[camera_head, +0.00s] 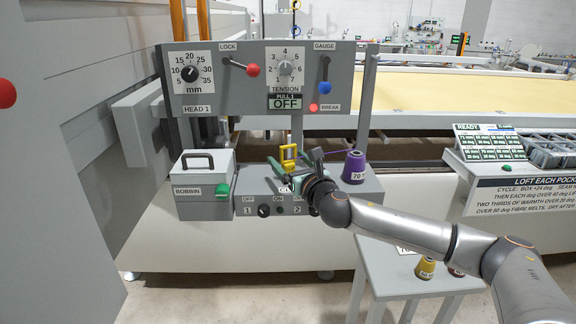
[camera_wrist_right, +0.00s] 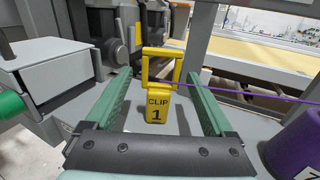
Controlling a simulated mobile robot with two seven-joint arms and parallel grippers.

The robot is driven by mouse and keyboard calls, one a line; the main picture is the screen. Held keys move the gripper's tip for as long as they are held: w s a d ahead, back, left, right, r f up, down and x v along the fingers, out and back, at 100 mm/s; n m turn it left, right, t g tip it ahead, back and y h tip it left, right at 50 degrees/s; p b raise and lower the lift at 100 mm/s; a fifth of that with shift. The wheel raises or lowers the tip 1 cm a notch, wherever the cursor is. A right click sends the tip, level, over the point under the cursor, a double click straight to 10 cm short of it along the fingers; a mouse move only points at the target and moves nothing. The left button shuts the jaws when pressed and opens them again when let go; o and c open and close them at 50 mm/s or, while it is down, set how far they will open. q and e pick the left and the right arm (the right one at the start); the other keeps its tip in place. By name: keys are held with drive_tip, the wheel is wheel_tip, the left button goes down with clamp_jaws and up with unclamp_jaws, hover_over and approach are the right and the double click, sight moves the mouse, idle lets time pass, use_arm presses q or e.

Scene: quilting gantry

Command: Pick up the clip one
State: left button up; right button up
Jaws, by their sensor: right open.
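The yellow clip one (camera_head: 288,156) stands upright on the grey shelf of the machine head. In the right wrist view the clip one (camera_wrist_right: 157,104) shows its label "CLIP 1" and an open square frame on top. My right gripper (camera_head: 279,175) is at the shelf, just in front of the clip. In the right wrist view its two green fingers (camera_wrist_right: 158,92) are open, one on each side of the clip, with gaps to both. A purple thread (camera_wrist_right: 225,92) runs from the clip's frame to the right. My left gripper is not in view.
A purple cone (camera_head: 354,167) stands on the shelf right of my gripper. A grey bobbin box (camera_head: 204,200) is at the left. The control panel (camera_head: 240,97) hangs above. A small table (camera_head: 380,268) with cones is at lower right.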

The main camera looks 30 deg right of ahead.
drive_tip(key=shift+w, duration=0.4)
clamp_jaws()
idle(0.5)
